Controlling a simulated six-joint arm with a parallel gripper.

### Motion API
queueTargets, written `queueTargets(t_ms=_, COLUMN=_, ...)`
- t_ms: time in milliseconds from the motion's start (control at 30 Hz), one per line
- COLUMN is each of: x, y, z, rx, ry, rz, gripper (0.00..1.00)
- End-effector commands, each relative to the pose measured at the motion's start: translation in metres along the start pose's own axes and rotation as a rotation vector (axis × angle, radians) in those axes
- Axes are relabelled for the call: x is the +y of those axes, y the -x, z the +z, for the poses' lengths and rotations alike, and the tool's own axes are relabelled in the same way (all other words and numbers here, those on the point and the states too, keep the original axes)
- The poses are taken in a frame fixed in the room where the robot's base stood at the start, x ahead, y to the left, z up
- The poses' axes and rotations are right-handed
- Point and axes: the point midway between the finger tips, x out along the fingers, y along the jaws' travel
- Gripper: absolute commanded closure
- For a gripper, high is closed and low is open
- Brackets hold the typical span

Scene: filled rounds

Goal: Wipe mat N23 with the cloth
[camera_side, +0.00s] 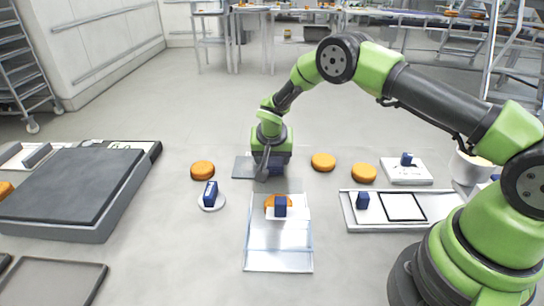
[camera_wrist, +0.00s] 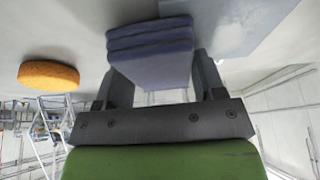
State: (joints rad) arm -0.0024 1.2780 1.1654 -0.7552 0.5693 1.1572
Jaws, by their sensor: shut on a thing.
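My gripper (camera_side: 270,172) points down near the middle of the floor area, shut on a folded blue cloth (camera_wrist: 150,50). In the wrist view the cloth's stacked layers fill the space between my two fingers (camera_wrist: 160,88). In the side view the cloth is mostly hidden behind the fingers. No N23 label is legible, so I cannot tell which surface is that mat.
Orange rounds lie left (camera_side: 202,170) and right (camera_side: 323,162) of my gripper. A clear panel (camera_side: 279,240) with a blue block (camera_side: 280,206) is in front. A blue block (camera_side: 210,193) stands on a white disc. A white tray (camera_side: 432,222) is right; a dark slab (camera_side: 75,180) is left.

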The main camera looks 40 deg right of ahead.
Motion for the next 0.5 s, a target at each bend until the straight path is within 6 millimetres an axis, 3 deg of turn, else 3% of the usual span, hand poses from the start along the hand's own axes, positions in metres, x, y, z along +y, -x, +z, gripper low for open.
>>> queueTargets(t_ms=500, x=-0.033, y=0.001, z=0.0, rx=0.002, ry=0.001, rz=-0.002, gripper=0.56)
